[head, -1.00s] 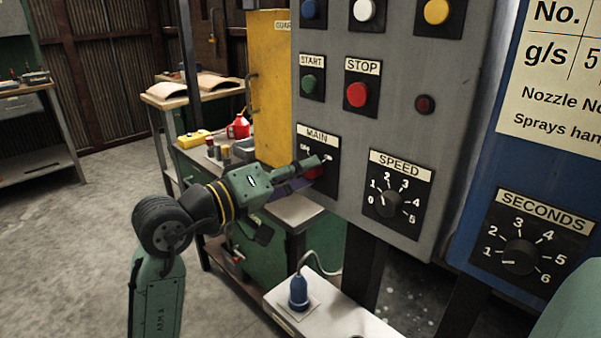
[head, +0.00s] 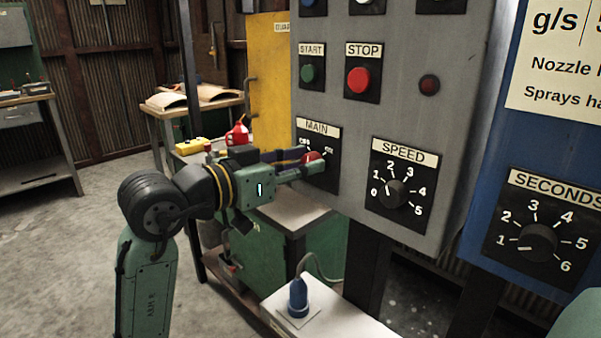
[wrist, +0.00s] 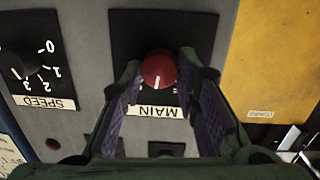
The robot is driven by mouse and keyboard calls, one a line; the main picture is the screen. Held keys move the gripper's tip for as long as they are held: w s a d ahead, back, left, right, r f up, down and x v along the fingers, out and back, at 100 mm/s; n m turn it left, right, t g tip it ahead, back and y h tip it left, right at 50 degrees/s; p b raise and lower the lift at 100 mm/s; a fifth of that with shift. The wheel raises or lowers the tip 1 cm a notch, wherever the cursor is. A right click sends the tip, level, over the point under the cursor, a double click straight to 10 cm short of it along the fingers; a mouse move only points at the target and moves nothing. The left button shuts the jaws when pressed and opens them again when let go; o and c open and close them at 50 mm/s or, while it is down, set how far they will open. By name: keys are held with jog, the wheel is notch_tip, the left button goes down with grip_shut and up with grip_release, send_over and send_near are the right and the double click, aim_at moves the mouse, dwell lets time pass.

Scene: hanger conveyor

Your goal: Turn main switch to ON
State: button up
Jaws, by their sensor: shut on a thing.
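The main switch is a red round knob (head: 311,158) on a black plate under the MAIN label (head: 317,127), on the grey panel. My gripper (head: 306,163) reaches it from the left, with its fingers on either side of the knob. In the wrist view the fingers (wrist: 160,80) are shut on the red knob (wrist: 158,66). Its white pointer line points down toward the upside-down MAIN label (wrist: 156,111). In the head view OFF shows at the plate's upper left and ON at its upper right. The fingers partly hide the knob there.
The SPEED dial (head: 396,193) is close to the right of the main switch. START (head: 308,72) and STOP (head: 359,80) buttons are above. A yellow cabinet (head: 268,70) stands behind left. A blue plug (head: 298,296) sits on the white box below.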

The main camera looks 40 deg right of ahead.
jog(key=shift+s+m+t+b, duration=0.15)
jog(key=shift+m+t+b, duration=0.25)
jog(key=shift+m+b, duration=2.05)
jog(key=shift+m+p, duration=0.85)
jog(key=shift+m, duration=0.1)
jog(key=o, duration=1.2)
jog(key=shift+c, duration=0.2)
jog(key=s+a+r, duration=0.1)
jog(key=a, duration=1.1)
